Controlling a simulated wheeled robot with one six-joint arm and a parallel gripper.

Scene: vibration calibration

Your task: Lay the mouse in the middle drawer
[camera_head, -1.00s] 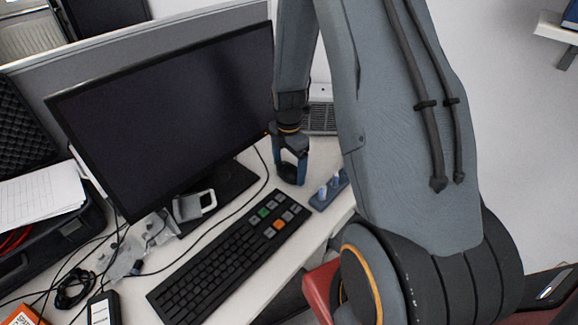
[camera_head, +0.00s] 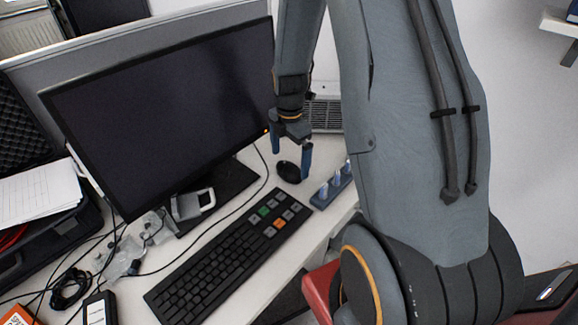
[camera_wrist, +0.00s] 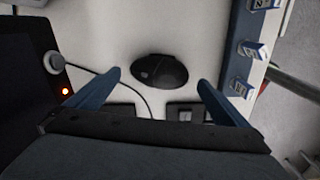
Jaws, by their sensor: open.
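The black mouse (camera_head: 289,171) lies on the white desk, just beyond the top end of the keyboard. In the wrist view the mouse (camera_wrist: 160,71) shows ahead of my fingertips, roughly centred between them, with nothing touching it. My gripper (camera_head: 291,146) is open and empty, above the mouse. Its two blue fingers also show spread wide in the wrist view (camera_wrist: 158,80). I see no drawer clearly in either view; my arm hides part of the desk's right side.
A large monitor (camera_head: 165,105) stands behind the black keyboard (camera_head: 228,258). A blue rack with small pegs (camera_head: 331,189) stands close to the right of the mouse, near the desk edge. A cable (camera_head: 262,190) runs beside the keyboard. A red object (camera_head: 322,290) is below the desk edge.

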